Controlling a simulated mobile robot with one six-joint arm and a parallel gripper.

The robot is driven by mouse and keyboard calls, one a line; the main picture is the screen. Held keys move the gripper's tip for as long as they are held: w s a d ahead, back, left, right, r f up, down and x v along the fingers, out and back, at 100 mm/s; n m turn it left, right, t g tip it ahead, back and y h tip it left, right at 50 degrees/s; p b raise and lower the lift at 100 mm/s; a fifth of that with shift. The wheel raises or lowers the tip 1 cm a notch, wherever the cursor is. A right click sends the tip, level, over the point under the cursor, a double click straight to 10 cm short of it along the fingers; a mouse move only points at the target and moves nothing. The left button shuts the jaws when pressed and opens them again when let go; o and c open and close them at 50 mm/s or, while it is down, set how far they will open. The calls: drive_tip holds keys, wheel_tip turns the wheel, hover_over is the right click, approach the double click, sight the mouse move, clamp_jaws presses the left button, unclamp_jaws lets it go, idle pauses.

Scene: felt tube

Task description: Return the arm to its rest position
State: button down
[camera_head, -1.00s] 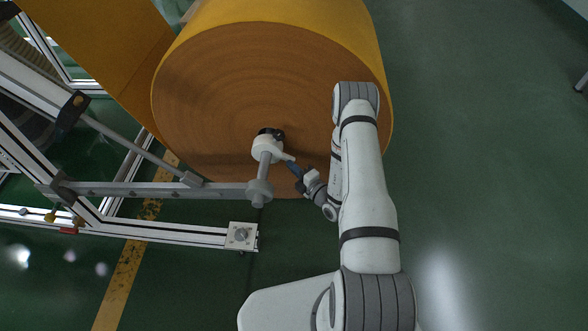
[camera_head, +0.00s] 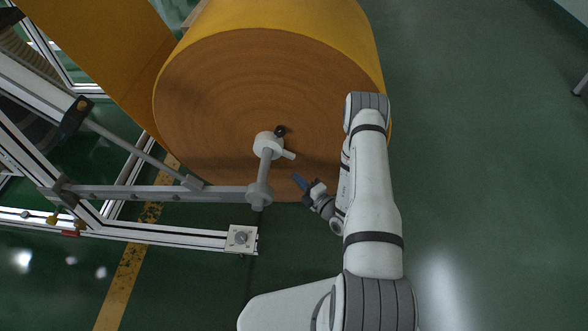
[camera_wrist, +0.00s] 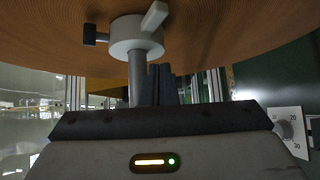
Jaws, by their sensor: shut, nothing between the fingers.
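My gripper (camera_head: 301,182) is shut and empty, in front of the lower part of the felt roll, to the right of the shaft hub. In the wrist view the dark fingers (camera_wrist: 161,84) are together, standing up in front of the roll's underside. My arm reaches up from the lower right and bends back down to the gripper. The white hub (camera_head: 268,146) with a black knob (camera_head: 280,131) and a light lever (camera_head: 289,155) sits at the roll's core. A gap shows between the lever and the fingertips.
The large felt roll (camera_head: 225,95) fills the top middle. A metal frame with a horizontal bar (camera_head: 150,192) and a lower rail (camera_head: 170,233) stands at left. Green floor (camera_head: 480,150) is open at right.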

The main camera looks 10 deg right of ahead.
drive_tip(key=v, duration=0.6)
drive_tip(key=shift+s+p, duration=0.25)
drive_tip(key=shift+p, duration=0.2)
drive_tip(key=shift+d, duration=0.1)
